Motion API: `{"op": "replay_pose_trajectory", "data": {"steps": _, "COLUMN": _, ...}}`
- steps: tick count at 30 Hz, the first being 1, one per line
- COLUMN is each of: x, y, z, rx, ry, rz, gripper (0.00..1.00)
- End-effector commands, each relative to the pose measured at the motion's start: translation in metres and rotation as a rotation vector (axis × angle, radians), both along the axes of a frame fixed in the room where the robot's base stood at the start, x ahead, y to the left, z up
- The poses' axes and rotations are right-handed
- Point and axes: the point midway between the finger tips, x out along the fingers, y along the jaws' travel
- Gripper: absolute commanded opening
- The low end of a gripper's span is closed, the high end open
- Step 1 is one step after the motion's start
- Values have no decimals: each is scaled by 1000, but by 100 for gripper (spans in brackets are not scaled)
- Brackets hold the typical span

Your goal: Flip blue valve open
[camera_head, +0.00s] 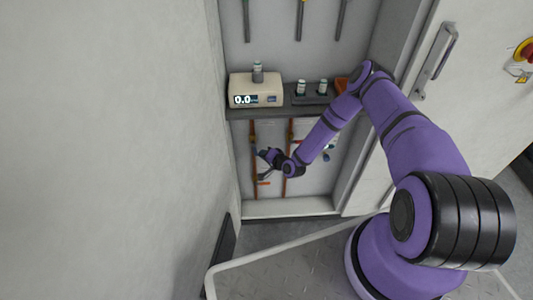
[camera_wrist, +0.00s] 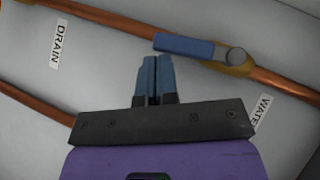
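The blue valve handle (camera_wrist: 183,45) shows at the top centre of the wrist view. It lies roughly along a copper pipe (camera_wrist: 285,88), and its pivot end is at the right on a brass-coloured body (camera_wrist: 237,64). My gripper (camera_wrist: 157,60) is just below the handle in that view. Its two blue-grey fingers are close together with nothing seen between them. The fingertips look apart from the handle, though the depth gap is hard to judge. In the head view my gripper (camera_head: 263,155) is low in the cabinet, in front of the pipes, and the blue handle cannot be made out.
A "DRAIN" label (camera_wrist: 58,43) and a partly hidden "WATE…" label (camera_wrist: 261,113) are on the panel. Above my gripper is a shelf (camera_head: 290,108) with a white device (camera_head: 255,91) reading 0.0 and small vials. A cabinet wall stands at the right.

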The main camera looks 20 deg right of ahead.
Motion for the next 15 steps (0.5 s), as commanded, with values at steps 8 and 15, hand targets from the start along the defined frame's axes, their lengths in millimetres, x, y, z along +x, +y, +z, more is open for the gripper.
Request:
{"op": "replay_pose_trajectory", "data": {"steps": 8, "x": 2, "y": 9, "z": -7, "rx": -1, "ry": 2, "rz": 0, "gripper": 0}}
{"op": "replay_pose_trajectory", "data": {"steps": 15, "x": 3, "y": 13, "z": -9, "rx": -1, "ry": 2, "rz": 0, "gripper": 0}}
